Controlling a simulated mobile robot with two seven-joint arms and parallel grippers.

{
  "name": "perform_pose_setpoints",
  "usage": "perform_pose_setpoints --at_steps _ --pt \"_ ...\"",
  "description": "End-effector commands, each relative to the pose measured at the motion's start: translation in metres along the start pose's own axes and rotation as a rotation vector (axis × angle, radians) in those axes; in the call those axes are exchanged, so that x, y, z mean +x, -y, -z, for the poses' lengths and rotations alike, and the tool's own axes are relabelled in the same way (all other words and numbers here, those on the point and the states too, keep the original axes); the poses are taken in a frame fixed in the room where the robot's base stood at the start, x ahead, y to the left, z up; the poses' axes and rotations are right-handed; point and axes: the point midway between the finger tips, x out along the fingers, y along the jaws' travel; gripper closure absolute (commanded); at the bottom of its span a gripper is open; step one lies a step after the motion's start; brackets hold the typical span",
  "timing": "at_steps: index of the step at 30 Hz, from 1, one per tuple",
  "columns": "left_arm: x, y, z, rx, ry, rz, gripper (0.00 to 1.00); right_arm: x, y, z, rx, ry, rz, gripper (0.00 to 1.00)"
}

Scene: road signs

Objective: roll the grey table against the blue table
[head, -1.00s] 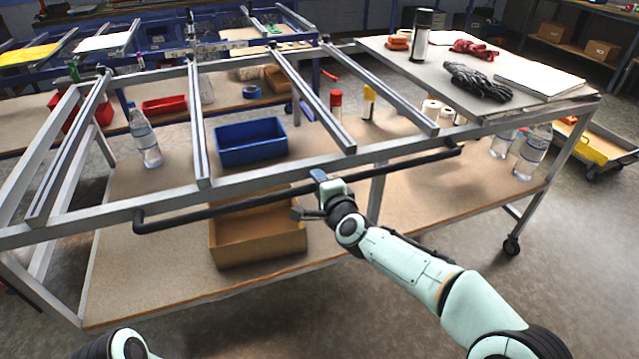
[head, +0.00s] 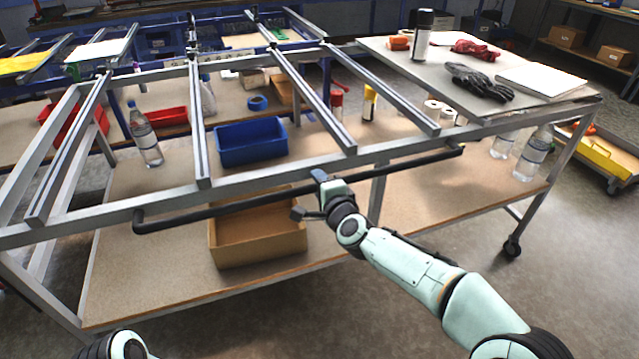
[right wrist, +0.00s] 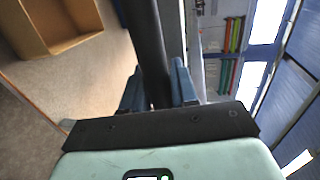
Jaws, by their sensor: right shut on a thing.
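The grey table (head: 265,175) is a metal frame on casters with open rails on top and a wooden lower shelf. A black push handle (head: 230,208) runs along its near side. My right gripper (head: 309,196) is shut on this handle near its middle. In the right wrist view the blue fingers (right wrist: 160,92) sit on both sides of the dark bar. The blue table (head: 140,57) stands behind the grey table, partly hidden by its rails. I cannot tell whether the two tables touch. My left gripper is out of view; only part of my left arm shows at the bottom left.
A yellow-sided cart (head: 608,160) stands at the right. Floor is clear at front right.

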Motion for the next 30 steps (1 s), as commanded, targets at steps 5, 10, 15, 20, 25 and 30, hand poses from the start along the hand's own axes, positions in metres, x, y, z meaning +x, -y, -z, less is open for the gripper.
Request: perform_pose_setpoints --at_steps 5,10,15,20,25,30 --pt "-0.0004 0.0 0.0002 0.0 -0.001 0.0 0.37 -0.002 0.008 -0.0011 0.001 0.0 0.013 1.0" --pt "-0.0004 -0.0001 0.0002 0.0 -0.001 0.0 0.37 -0.0019 0.008 -0.0009 0.001 0.0 0.014 1.0" --pt "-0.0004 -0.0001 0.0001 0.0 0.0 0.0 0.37 -0.0019 0.0081 -0.0008 0.001 0.0 0.014 1.0" --pt "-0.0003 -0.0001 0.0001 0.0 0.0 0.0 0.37 -0.0017 0.0069 -0.0007 0.001 0.0 0.012 0.53" --pt "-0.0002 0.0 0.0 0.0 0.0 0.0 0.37 -0.0009 0.0034 -0.0002 0.001 0.0 0.005 0.53" --pt "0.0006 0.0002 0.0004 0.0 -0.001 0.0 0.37 -0.0038 0.0018 0.0002 0.0 0.0 0.003 0.53"
